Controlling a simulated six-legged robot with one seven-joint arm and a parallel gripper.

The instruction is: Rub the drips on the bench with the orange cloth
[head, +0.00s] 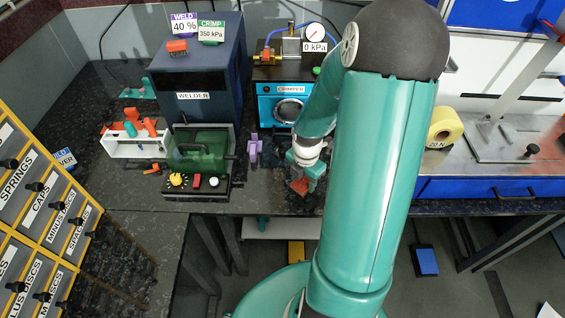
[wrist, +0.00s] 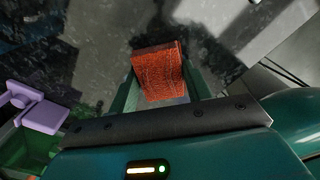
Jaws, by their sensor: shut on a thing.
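My gripper (head: 305,177) is over the dark speckled bench (head: 120,196), in front of the blue crimper. It is shut on the orange cloth (wrist: 158,71), which shows between the two green fingers in the wrist view. In the head view the cloth (head: 300,186) is a small orange-red patch under the fingers. I cannot tell if it touches the bench. Dark, glossy patches (wrist: 95,40) show on the bench surface in the wrist view; I cannot tell whether they are drips or the stone pattern.
The blue crimper (head: 290,89) stands behind my gripper. A purple clip-like thing (head: 254,150) stands to its left, beside the green-covered welder front (head: 201,150). The bench's front edge is close to my gripper.

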